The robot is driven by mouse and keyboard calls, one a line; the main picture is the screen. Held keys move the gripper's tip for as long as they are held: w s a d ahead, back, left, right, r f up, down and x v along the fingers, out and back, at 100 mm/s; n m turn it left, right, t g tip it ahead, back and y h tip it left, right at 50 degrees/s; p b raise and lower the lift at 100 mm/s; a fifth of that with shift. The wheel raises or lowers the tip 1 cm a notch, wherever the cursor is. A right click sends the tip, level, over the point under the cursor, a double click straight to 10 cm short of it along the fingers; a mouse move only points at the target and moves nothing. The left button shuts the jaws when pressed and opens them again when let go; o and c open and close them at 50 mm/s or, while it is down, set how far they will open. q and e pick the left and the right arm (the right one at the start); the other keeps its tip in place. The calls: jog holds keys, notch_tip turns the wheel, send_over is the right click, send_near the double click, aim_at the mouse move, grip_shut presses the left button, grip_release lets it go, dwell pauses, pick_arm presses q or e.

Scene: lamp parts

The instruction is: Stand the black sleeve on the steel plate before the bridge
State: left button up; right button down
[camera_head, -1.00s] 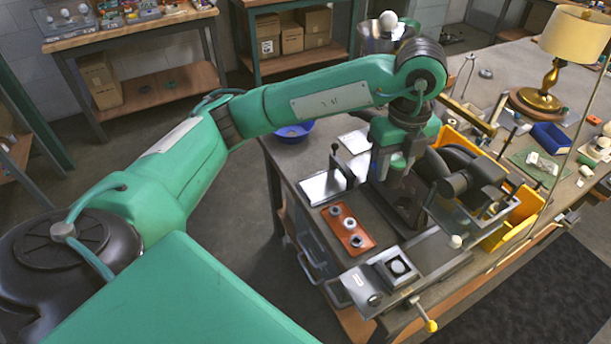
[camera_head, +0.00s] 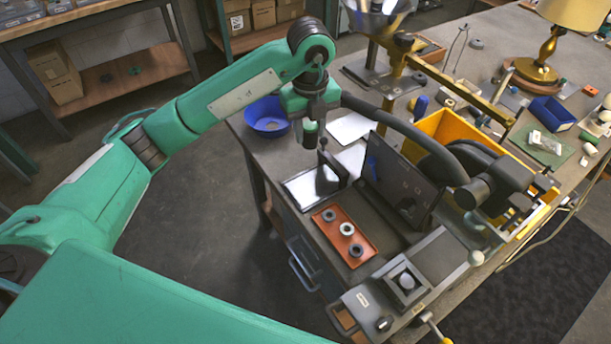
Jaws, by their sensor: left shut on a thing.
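My left gripper (camera_head: 309,141) hangs pointing down above the far edge of the steel plate, at the left end of the bench. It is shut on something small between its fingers. I take this for the black sleeve, but the fingers hide most of it and its tilt cannot be told. The bright steel plate (camera_head: 304,190) lies flat near the bench's left edge. A dark upright piece, seemingly the bridge (camera_head: 336,169), stands at the plate's right side, close to the gripper in the picture. My right gripper is not in view.
An orange tray (camera_head: 323,226) with three rings lies in front of the plate. A dark upright panel (camera_head: 396,190) stands to its right. A blue bowl (camera_head: 267,117) is left of the gripper. A yellow bin (camera_head: 440,125) and black curved arm crowd the right.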

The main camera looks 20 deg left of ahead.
pick_arm(q)
notch_tip(320, 180, down, 11)
jog(key=shift+f+p, duration=0.1)
jog(key=shift+p, duration=0.7)
jog(key=shift+f, duration=0.5)
notch_tip(320, 180, down, 4)
jog(key=shift+r+p, duration=0.1)
jog(key=shift+p, duration=0.3)
jog(key=shift+f, duration=0.3)
jog(key=o, duration=1)
jog(key=shift+r, duration=0.1)
jog(key=shift+c, duration=0.2)
